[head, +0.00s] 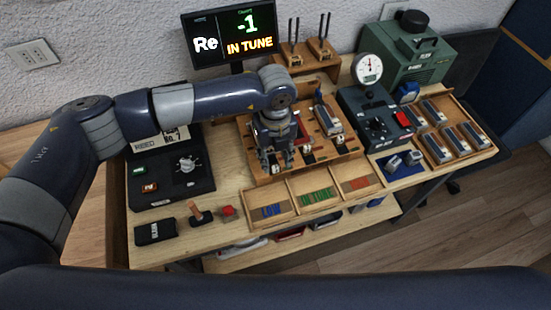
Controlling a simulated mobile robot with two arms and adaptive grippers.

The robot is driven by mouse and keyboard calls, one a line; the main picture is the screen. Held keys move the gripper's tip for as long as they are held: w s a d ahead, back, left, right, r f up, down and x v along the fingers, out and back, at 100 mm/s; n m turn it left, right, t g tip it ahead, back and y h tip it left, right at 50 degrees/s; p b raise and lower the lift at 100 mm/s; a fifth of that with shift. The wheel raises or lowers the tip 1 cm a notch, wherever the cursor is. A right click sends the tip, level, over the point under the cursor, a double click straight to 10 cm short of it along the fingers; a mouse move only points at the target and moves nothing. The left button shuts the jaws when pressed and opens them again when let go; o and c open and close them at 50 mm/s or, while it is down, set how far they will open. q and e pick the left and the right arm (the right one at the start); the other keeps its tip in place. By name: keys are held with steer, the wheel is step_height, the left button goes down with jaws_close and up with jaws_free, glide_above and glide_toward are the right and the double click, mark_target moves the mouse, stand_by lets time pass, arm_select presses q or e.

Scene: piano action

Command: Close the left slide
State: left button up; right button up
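A wooden piano-action fixture (345,148) stands at the middle of the workbench, with several small black-and-white parts along its front. One grey block (327,120) stands in its right part. My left gripper (277,165) points down over the fixture's left part, at its front. Its fingers are small and dark here, so I cannot tell whether they are open or touch anything. The gripper and wrist cover the left part, and I cannot make out the left slide there. My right gripper is out of view.
A black device (170,190) stands left of the fixture. A dial-gauge unit (375,120) and a tray of grey blocks (470,115) are to the right. A three-bin tray (315,192) lies in front. A screen (230,38) reading "IN TUNE" stands behind.

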mark_target(275, 166)
arm_select(q)
step_height(275, 166, down, 3)
steer(key=shift+w+r+p, duration=0.15)
steer(key=shift+r+p, duration=0.05)
steer(key=shift+p, duration=0.1)
steer(key=shift+f, duration=0.6)
steer(key=c, duration=0.8)
jaws_close()
steer(key=w+b, duration=0.1)
steer(key=w+a+b, duration=0.1)
steer(key=w, duration=0.1)
steer(key=shift+f+b, duration=0.2)
steer(key=shift+b, duration=0.2)
steer(key=shift+w+a+r, duration=0.1)
steer(key=shift+w+r, duration=0.1)
steer(key=shift+w, duration=0.15)
steer(key=shift+r, duration=0.1)
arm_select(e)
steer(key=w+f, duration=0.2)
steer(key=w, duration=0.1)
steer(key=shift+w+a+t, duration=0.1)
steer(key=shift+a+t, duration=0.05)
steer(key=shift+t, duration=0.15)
